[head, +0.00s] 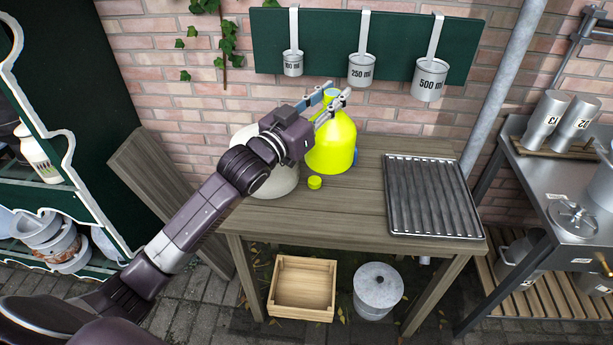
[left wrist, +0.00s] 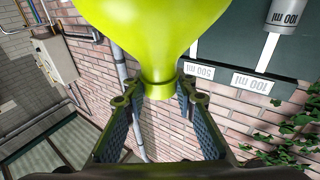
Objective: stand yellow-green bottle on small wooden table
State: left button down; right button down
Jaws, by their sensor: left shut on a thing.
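The yellow-green bottle (head: 331,143) is upright at the back of the small wooden table (head: 350,205). In the head view its base looks to be on or just above the tabletop; I cannot tell which. My left gripper (head: 335,101) is at the bottle's neck, near the top. In the left wrist view the bottle (left wrist: 155,30) fills the top middle, and its neck lies between the fingers of the left gripper (left wrist: 160,100), which is shut on it. My right gripper is not in view.
A pale round vessel (head: 276,180) stands beside the bottle, partly behind my left arm. A small yellow cap (head: 314,182) lies in front. A ribbed metal tray (head: 432,197) covers the table's right side. Measuring cups (head: 361,70) hang above. The tabletop's front middle is clear.

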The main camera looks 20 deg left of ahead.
pick_arm(q)
jog(key=shift+w+a+r, duration=0.1)
jog(key=shift+r, duration=0.25)
notch_tip(320, 180, down, 14)
jog(key=shift+f+p, duration=0.2)
jog(key=shift+p, duration=0.55)
jog(key=shift+w+f, duration=0.1)
jog(key=shift+f, duration=2.4)
jog(key=c, duration=2)
grip_release()
jog(key=shift+f, duration=0.45)
jog(key=shift+c, duration=0.2)
jog(key=o, duration=0.5)
jog(key=shift+s+r, duration=0.15)
jog(key=shift+s, duration=0.1)
jog(key=shift+c, duration=0.2)
